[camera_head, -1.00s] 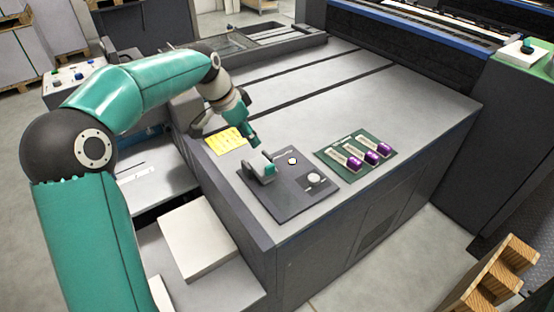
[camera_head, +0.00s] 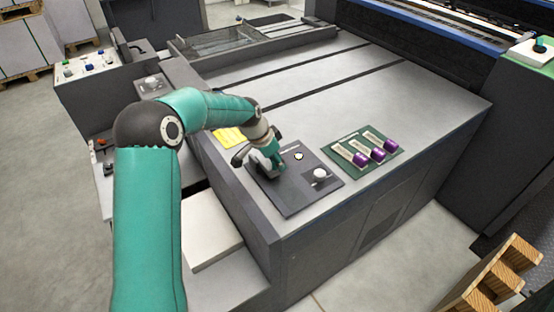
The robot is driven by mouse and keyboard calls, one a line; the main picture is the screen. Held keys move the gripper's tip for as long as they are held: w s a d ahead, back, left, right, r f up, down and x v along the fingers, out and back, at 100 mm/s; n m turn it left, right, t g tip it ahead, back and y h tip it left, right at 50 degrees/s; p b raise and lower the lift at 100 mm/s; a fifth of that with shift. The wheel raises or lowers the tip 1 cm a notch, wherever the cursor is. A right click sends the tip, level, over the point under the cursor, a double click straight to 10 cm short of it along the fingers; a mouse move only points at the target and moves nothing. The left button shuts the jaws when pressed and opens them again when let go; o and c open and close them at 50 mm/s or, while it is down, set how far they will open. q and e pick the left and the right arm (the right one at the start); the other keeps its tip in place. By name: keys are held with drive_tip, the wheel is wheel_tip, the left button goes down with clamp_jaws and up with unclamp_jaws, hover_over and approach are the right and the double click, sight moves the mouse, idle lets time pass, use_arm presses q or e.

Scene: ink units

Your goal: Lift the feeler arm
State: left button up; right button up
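A dark panel (camera_head: 293,198) lies on the near left corner of the grey machine top. On its left part stands a small grey and teal device, which I take to be the feeler arm (camera_head: 262,169); it is partly hidden by my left gripper. My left gripper (camera_head: 272,158) points down right at this device, overlapping it in the view. Whether it touches or grips it, I cannot tell, and its fingers are too small and covered to read. My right gripper is not in view.
A round white knob (camera_head: 320,175) sits on the panel's right part. A green plate (camera_head: 343,165) with purple-ended pieces (camera_head: 377,154) lies to the right. A yellow label (camera_head: 229,136) lies behind my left wrist. The machine top (camera_head: 350,100) beyond is mostly clear.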

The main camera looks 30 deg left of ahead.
use_arm(q)
drive_tip(key=shift+w+f, duration=0.1)
drive_tip(key=shift+f, duration=0.2)
clamp_jaws()
